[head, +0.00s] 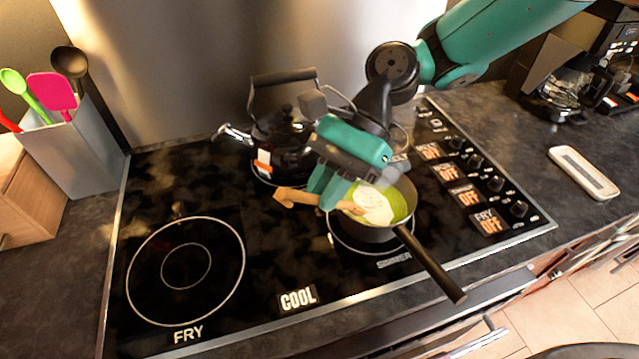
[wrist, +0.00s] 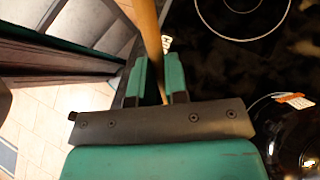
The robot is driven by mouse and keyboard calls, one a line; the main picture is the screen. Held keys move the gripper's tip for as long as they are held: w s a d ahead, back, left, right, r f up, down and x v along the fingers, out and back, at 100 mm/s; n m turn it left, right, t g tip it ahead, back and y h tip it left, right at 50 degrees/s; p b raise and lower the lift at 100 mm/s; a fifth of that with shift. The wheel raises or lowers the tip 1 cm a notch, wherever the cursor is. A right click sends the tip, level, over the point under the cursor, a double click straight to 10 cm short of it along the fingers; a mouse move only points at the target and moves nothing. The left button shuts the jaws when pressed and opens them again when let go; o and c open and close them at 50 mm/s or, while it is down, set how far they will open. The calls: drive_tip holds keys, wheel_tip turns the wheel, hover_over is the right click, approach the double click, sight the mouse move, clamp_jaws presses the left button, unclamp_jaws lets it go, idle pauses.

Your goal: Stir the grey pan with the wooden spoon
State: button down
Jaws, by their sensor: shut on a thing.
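The grey pan (head: 381,235) sits on the front right burner, with its dark handle (head: 430,265) pointing down and right. It holds something green with a pale cream patch (head: 373,204). My gripper (head: 330,193) is at the pan's left rim and is shut on the wooden spoon (head: 297,197). One end of the spoon sticks out to the left over the stove. The other end reaches over the pan's left side; whether it touches the contents I cannot tell. In the wrist view the spoon's wood (wrist: 150,35) passes between the fingers of my gripper (wrist: 156,82).
A black kettle (head: 283,135) stands behind the pan, close to my gripper. A grey holder (head: 75,155) with several utensils is at the left. Stove knobs (head: 497,184), a spoon rest (head: 583,172) and a coffee maker (head: 570,85) are at the right. The front left burner (head: 186,267) is clear.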

sight(345, 202)
drive_tip(key=shift+w+d+f, duration=0.5)
drive_tip(key=shift+w+f, duration=0.15)
drive_tip(key=shift+f, duration=0.25)
drive_tip(key=shift+w+d+f, duration=0.5)
drive_tip(key=shift+w+f, duration=0.1)
drive_tip(key=shift+f, duration=0.3)
drive_tip(key=shift+w+d+f, duration=0.5)
drive_tip(key=shift+w+f, duration=0.15)
drive_tip(key=shift+f, duration=0.25)
